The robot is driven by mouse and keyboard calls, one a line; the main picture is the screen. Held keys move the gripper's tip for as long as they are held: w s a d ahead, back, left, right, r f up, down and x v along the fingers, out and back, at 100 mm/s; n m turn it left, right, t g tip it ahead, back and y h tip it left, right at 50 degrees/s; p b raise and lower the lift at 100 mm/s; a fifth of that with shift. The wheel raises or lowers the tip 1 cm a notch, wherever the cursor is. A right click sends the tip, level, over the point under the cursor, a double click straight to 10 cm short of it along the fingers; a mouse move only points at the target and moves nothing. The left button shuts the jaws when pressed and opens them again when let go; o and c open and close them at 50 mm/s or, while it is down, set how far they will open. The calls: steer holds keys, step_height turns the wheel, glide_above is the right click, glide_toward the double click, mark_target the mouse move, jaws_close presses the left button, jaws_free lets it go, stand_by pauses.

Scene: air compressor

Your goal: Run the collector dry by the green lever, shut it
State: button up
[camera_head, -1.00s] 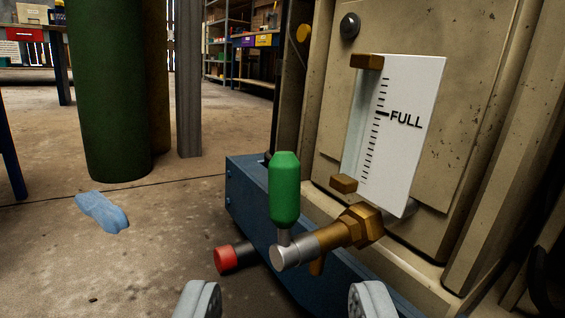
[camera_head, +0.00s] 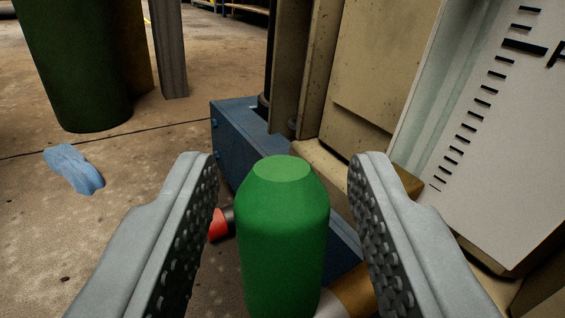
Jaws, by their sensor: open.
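The green lever (camera_head: 282,235) stands upright in the middle of the camera view, its flat top near the camera. My gripper (camera_head: 284,165) is open, with one ridged finger on each side of the lever; a gap shows on both sides. The lever's lower end is cut off by the frame. Part of the brass valve fitting (camera_head: 352,290) shows at its lower right. The white level gauge (camera_head: 510,140) with black marks is at the right; its glass tube looks clear, and I cannot tell a liquid level.
A red-tipped pipe end (camera_head: 218,224) is behind my left finger. The blue base frame (camera_head: 240,140) and beige compressor housing (camera_head: 375,70) stand behind the lever. A blue rag (camera_head: 73,168) lies on the open floor at left, near a dark green cylinder (camera_head: 75,65).

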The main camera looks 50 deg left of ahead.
steer(key=shift+c, duration=0.4)
jaws_close()
